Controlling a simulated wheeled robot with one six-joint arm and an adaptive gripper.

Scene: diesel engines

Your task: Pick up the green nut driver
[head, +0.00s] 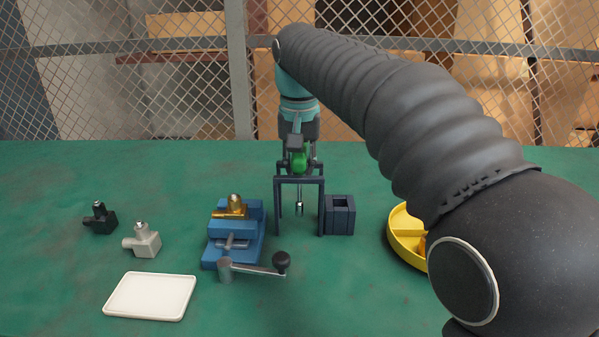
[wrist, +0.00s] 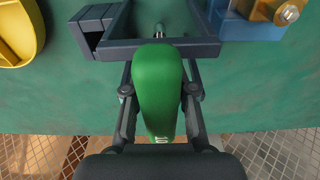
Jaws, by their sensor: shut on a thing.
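The green nut driver (head: 299,161) hangs upright in a dark rack (head: 278,206), its metal shaft and socket showing below the rack's top. In the wrist view its green handle (wrist: 157,90) lies between my fingers. My gripper (head: 297,150) is above the rack, shut on the handle. In the wrist view the fingers of my gripper (wrist: 160,92) flank the handle on both sides. The rack's top frame (wrist: 205,48) is just beyond the handle there. I cannot tell whether the driver still rests on the rack.
A dark square holder (head: 340,215) stands right of the rack. A blue vise (head: 222,250) with a brass part (head: 233,207) stands left. A yellow divided tray (head: 402,240) is partly behind my arm. Black (head: 100,218) and grey (head: 142,240) fittings and a white tray (head: 150,297) lie left.

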